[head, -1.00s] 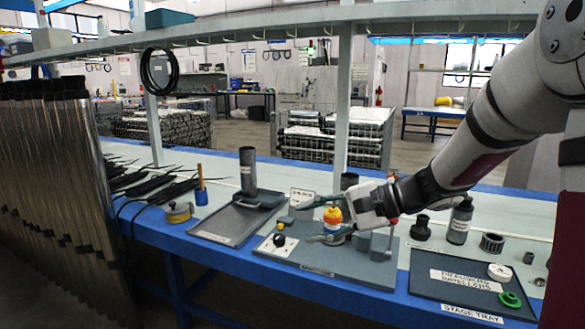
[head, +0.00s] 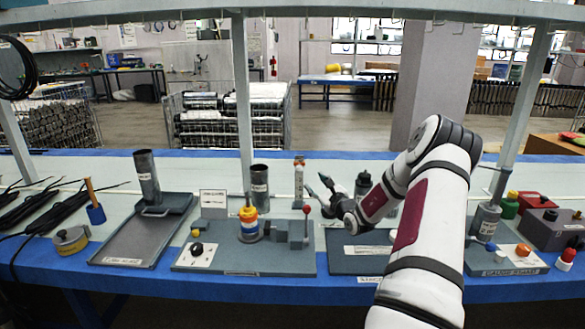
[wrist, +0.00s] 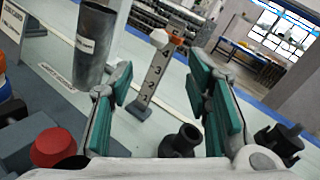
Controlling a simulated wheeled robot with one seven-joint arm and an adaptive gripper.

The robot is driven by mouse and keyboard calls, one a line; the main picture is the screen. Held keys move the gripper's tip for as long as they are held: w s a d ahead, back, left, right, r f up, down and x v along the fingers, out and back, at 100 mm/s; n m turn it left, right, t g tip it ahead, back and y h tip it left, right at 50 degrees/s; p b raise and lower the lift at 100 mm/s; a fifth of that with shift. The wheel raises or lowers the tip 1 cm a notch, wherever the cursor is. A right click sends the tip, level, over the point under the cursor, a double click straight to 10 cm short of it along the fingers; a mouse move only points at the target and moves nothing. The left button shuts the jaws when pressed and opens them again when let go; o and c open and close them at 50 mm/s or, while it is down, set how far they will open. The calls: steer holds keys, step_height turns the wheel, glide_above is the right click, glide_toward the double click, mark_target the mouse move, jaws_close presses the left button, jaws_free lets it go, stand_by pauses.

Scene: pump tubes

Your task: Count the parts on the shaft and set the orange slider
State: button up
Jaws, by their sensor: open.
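Stacked parts on a shaft (head: 249,224), with yellow, orange, white and blue bands, stand upright on a grey fixture plate (head: 213,268). Part of the stack shows at the left edge of the wrist view. My gripper (head: 326,191) is open and empty, right of the post. In the wrist view the post appears between the green-padded fingers, apart from them.
A dark tube (head: 260,184) stands left of the post, close to the left finger in the wrist view. A red-knobbed lever (head: 306,211) rises from the plate. A labelled tray (head: 345,264) lies below my arm. A gauge stand (head: 508,265) with an orange knob is at right.

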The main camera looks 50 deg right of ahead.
mark_target(301, 171)
steer(key=b+x, duration=0.2)
steer(key=x, duration=1.1)
steer(key=shift+w, duration=0.25)
steer(key=shift+a, duration=0.1)
jaws_close()
